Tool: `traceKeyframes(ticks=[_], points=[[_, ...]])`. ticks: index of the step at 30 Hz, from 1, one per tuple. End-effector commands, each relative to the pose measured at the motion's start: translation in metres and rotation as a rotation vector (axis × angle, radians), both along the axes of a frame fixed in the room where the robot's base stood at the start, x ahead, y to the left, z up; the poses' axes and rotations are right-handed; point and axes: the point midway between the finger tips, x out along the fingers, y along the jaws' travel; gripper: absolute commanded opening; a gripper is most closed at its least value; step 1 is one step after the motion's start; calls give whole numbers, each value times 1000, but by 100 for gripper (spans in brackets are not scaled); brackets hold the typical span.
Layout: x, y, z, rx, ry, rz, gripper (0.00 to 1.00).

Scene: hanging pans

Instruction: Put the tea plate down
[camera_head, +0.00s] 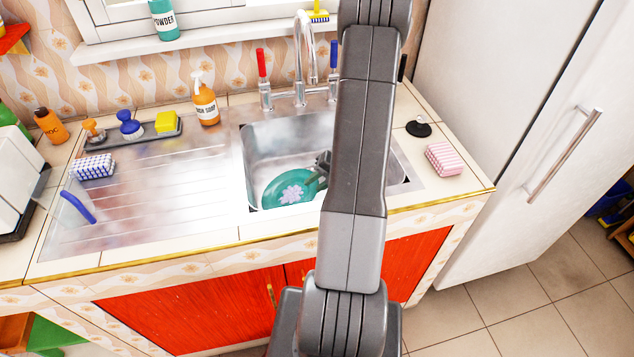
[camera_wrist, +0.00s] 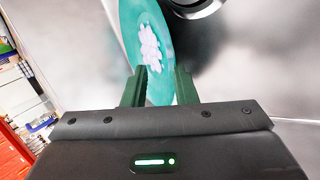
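The tea plate (camera_head: 288,187) is teal with a pale flower pattern. It is inside the sink (camera_head: 262,150), tilted, with its right side partly hidden by my gripper. My gripper (camera_head: 320,177) reaches down into the sink, and my arm hides part of the basin. In the wrist view the near rim of the plate (camera_wrist: 150,45) runs between my two green fingers (camera_wrist: 160,85), which are closed in on either side of it. I cannot tell whether the plate's lower edge touches the sink floor.
A metal drainboard (camera_head: 150,190) left of the sink has a clear middle. A tray with brushes and a yellow sponge (camera_head: 167,121), a soap bottle (camera_head: 205,100) and a checked sponge (camera_head: 93,166) stand around it. The tap (camera_head: 303,60) rises behind the sink. A pink sponge (camera_head: 444,158) lies right.

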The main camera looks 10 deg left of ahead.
Motion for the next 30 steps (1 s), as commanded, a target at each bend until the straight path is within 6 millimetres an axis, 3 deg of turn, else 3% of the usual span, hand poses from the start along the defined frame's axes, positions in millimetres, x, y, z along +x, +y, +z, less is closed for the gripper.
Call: traceKeyframes(ticks=[8,21,30], points=[[1,-4,7,1,-2,-1,25],[1,-60,72,0,-4,-2,25],[0,-77,93,0,-1,-1,25]])
